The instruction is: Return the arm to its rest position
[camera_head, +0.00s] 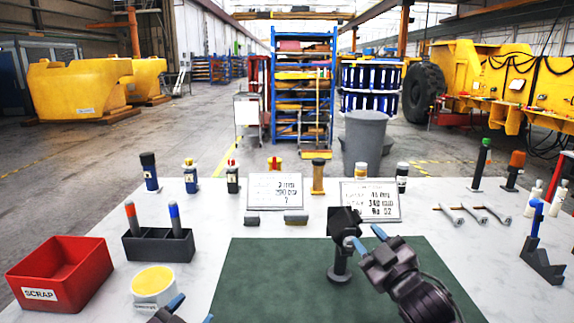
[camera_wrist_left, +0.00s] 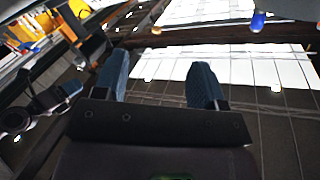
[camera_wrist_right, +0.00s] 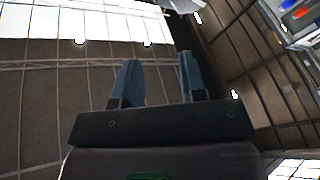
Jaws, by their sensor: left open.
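My left gripper (camera_head: 192,310) shows only at the bottom edge of the head view, low and in front of the table. Its two blue fingers stand wide apart in the left wrist view (camera_wrist_left: 158,85), with nothing between them. My right gripper (camera_head: 368,239) is over the green mat (camera_head: 260,275), its blue fingertips pointing up and left. The fingers are apart and empty in the right wrist view (camera_wrist_right: 158,82). In the head view they appear close to a black block on a stand (camera_head: 344,220); I cannot tell whether they touch it.
A red scrap bin (camera_head: 40,297), a dark holder (camera_head: 158,247) with two tools and a yellow-topped tub (camera_head: 153,285) stand at left. Placards (camera_head: 275,190) and bottles line the back. A dark stand with a blue tool (camera_head: 540,258) is at right. The mat's left half is clear.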

